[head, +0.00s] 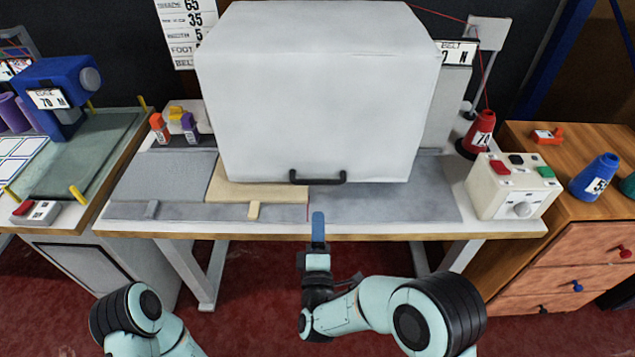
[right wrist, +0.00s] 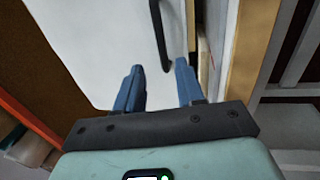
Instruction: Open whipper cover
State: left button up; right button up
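The whipper cover (head: 320,90) is a large white box-shaped cover on the middle table, and it is down. Its black bar handle (head: 318,177) is low on the front face. My right gripper (head: 318,218) is in front of the table edge, just below the handle in the head view and apart from it. In the right wrist view the right gripper (right wrist: 159,68) has its two blue fingers spread with nothing between them. The handle (right wrist: 160,38) shows beyond the fingertips, against the white cover (right wrist: 95,45). Part of my left arm shows at lower left, but its gripper is out of view.
The table (head: 350,230) has grey and tan panels before the cover. A control box (head: 512,187) with buttons and a red cone (head: 479,133) stand at right. A wooden drawer cabinet (head: 570,240) is further right. A blue machine (head: 60,95) is on the left table.

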aim_at(319, 180)
jog(key=w, duration=0.4)
jog(key=w+r, duration=0.1)
jog(key=w, duration=0.3)
jog(key=w+r+b, duration=0.1)
jog(key=w, duration=0.3)
jog(key=shift+w+r, duration=0.15)
jog(key=shift+w, duration=0.1)
grip_shut()
